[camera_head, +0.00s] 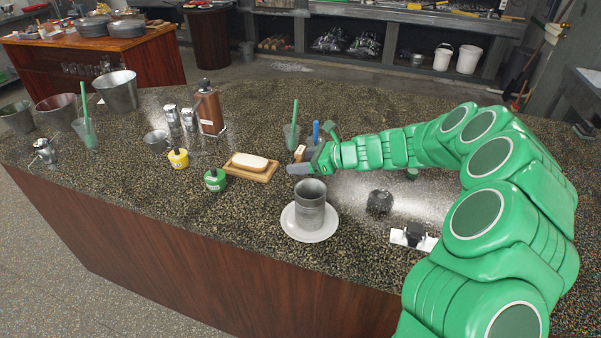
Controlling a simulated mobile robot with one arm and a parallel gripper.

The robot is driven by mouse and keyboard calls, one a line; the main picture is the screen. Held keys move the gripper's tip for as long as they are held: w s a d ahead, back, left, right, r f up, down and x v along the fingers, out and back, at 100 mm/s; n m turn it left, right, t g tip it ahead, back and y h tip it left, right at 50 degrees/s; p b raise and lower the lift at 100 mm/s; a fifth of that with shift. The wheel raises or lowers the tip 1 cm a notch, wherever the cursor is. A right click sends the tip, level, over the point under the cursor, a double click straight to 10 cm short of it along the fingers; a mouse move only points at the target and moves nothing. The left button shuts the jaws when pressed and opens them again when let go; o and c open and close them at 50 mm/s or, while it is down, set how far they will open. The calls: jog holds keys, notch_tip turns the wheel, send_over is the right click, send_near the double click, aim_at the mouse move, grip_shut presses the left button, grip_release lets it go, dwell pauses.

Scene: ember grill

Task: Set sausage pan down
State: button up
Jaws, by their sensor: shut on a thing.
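My gripper (312,157) is at the end of my green arm, above the middle of the speckled counter (245,220). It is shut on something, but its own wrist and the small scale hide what. A small tan block (299,153) and a grey piece (300,169) show at its tip; I cannot tell whether either is the held thing. I cannot make out a sausage pan for certain. A grey metal cup (310,207) stands upright on a white plate (310,232) just in front of the gripper.
A wooden board with a white bar (250,161), a green pot (215,180) and a yellow pot (178,158) lie left of the gripper. A brown bottle (210,108) stands behind them. A dark lump (380,201) sits right of the cup. The counter's front left is clear.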

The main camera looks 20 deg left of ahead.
jog(key=shift+f, duration=2)
jog(key=o, duration=1.2)
jog(key=shift+f, duration=0.1)
jog(key=shift+v, duration=6.05)
